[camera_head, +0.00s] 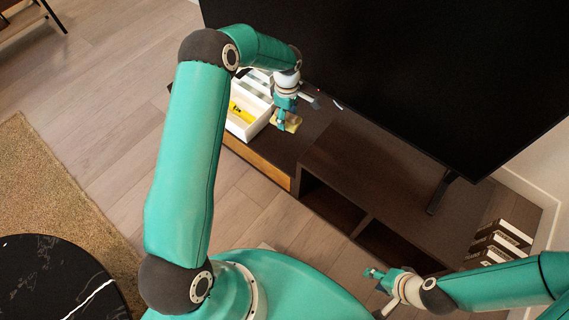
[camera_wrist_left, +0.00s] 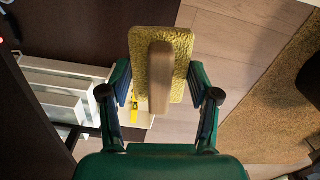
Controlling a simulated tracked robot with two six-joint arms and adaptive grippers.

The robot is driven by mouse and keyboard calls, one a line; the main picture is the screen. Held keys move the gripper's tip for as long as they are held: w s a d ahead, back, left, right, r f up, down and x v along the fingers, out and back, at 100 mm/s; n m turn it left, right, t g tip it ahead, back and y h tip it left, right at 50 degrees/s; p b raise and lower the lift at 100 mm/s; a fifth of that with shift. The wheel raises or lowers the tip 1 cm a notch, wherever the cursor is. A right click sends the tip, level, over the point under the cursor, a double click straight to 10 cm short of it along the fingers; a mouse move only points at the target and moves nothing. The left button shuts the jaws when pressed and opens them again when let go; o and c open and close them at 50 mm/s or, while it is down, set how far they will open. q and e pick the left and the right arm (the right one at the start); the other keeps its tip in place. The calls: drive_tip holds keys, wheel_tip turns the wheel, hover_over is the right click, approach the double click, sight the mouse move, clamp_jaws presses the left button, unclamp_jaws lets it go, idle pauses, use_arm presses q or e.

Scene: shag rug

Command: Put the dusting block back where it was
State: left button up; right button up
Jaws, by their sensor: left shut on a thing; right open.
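The dusting block shows in the head view (camera_head: 291,122) as a small yellowish pad, and in the left wrist view (camera_wrist_left: 180,62) as a fuzzy yellow pad with a tan handle bar. Whether the block touches the cabinet top is hard to tell. My right gripper (camera_head: 374,274) is open and empty at the lower right, in front of the cabinet.
The white tray has compartments and holds a yellow item (camera_head: 241,112). A large black TV (camera_head: 400,70) stands behind on the dark cabinet (camera_head: 370,170). White-and-brown boxes (camera_head: 500,240) sit at the right end. A round black table (camera_head: 60,280) and a tan rug (camera_head: 50,190) lie left.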

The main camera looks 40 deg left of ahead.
use_arm(q)
drive_tip(key=w+a+f+n+b, duration=0.2)
drive_tip(key=a+f+n+b, duration=0.25)
drive_tip(key=n+b, duration=0.2)
drive_tip(key=b, duration=0.3)
hover_over(282, 151)
drive_tip(key=shift+n, duration=0.35)
wheel_tip(282, 151, down, 16)
drive_tip(key=shift+w+r, duration=0.1)
drive_tip(key=shift+r, duration=0.15)
drive_tip(key=shift+f+b, duration=0.75)
drive_tip(key=shift+f, duration=1.35)
use_arm(e)
wheel_tip(282, 151, down, 13)
drive_tip(key=shift+f, duration=0.2)
use_arm(q)
drive_tip(key=o, duration=1.2)
drive_tip(key=shift+r, duration=0.6)
wheel_tip(282, 151, up, 11)
drive_tip(key=p, duration=0.3)
use_arm(e)
wheel_tip(282, 151, up, 3)
drive_tip(key=shift+r, duration=0.15)
